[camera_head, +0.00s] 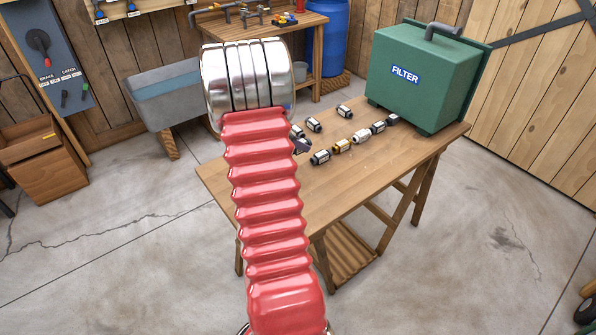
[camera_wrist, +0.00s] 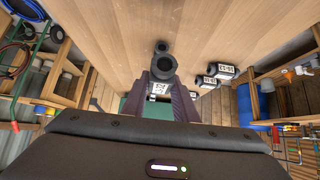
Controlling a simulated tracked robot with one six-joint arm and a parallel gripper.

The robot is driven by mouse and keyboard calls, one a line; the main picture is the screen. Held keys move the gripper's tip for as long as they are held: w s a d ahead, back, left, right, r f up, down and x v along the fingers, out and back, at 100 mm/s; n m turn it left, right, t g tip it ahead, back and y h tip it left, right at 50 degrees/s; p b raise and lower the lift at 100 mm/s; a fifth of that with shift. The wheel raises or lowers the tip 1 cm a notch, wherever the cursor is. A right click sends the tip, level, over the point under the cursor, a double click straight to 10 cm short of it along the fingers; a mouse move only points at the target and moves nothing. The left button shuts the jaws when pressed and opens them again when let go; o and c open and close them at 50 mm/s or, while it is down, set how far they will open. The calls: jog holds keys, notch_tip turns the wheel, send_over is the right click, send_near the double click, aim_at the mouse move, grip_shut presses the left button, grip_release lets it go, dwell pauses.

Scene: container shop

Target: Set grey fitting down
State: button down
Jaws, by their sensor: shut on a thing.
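My gripper (camera_wrist: 162,95) shows in the wrist view with its two dark fingers closed on the grey fitting (camera_wrist: 173,63). The fitting is dark grey with a round open end and a white label facing the camera. It is at or just above the wooden tabletop; I cannot tell whether it touches. In the head view my gripper (camera_head: 301,146) is a small dark shape over the near left part of the table (camera_head: 350,187). My red arm hides most of it, and the held fitting cannot be made out there.
A row runs across the table: a dark fitting (camera_head: 320,158), a brass one (camera_head: 341,146), a white one (camera_head: 361,136) and more dark ones (camera_head: 378,127). Two others (camera_head: 313,125) (camera_head: 343,111) lie behind. A green FILTER box (camera_head: 420,85) stands at the right end. The front tabletop is clear.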

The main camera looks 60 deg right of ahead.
notch_tip(320, 180, down, 6)
jog(key=shift+r, duration=0.1)
dwell(0.4)
jog(key=shift+f, duration=1.9)
jog(key=shift+f, duration=0.1)
jog(key=c, duration=1.4)
grip_release()
jog(key=v, duration=1.2)
